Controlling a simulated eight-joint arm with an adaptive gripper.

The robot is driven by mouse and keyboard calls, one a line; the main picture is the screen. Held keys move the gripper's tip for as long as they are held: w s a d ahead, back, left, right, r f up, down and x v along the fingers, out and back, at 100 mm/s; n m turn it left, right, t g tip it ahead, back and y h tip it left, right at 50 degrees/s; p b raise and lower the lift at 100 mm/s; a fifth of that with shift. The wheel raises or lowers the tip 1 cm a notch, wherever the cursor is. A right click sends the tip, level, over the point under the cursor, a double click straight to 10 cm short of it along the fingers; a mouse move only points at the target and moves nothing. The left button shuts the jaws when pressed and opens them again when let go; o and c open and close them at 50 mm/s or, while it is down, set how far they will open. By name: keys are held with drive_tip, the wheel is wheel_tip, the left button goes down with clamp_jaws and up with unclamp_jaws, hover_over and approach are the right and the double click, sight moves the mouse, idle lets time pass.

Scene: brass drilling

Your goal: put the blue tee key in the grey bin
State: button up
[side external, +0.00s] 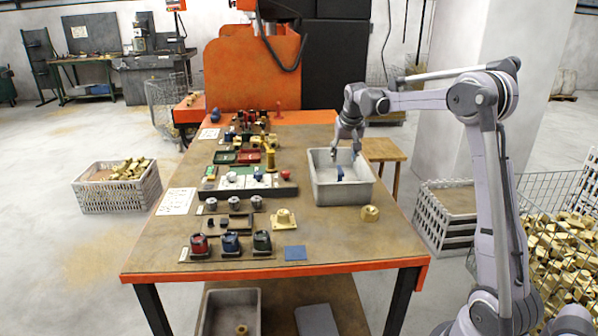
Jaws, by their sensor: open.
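The grey bin (343,196) stands on the right side of the brown table top. A small blue object (340,173), which looks like the blue tee key, shows inside the bin against its inner floor; its exact shape is too small to tell. My gripper (346,151) is open, pointing down over the back part of the bin. It is above the blue object and appears apart from it. The fingertips are small here, and their height over the bin rim is hard to judge.
The table (330,241) has an orange edge. A brass piece (370,214) sits just in front of the bin. The table's front right is bare.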

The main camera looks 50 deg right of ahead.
drive_tip(key=s+a+r+n+t+y, duration=0.1)
drive_tip(key=s+a+r+n, duration=0.15)
drive_tip(key=a, duration=0.75)
drive_tip(key=s+a+r+n+t, duration=0.15)
drive_tip(key=s+a, duration=0.25)
drive_tip(key=a, duration=0.5)
drive_tip(key=s+a+f+n+t+y, duration=0.1)
drive_tip(key=s+a+f+n, duration=0.1)
drive_tip(key=s+a, duration=0.4)
drive_tip(key=s+a+f+n+y, duration=0.1)
drive_tip(key=s+a+f+n, duration=0.2)
drive_tip(key=s+a, duration=0.4)
drive_tip(key=shift+a+f+t, duration=0.25)
drive_tip(key=shift+a+t, duration=0.1)
drive_tip(key=shift+a, duration=0.6)
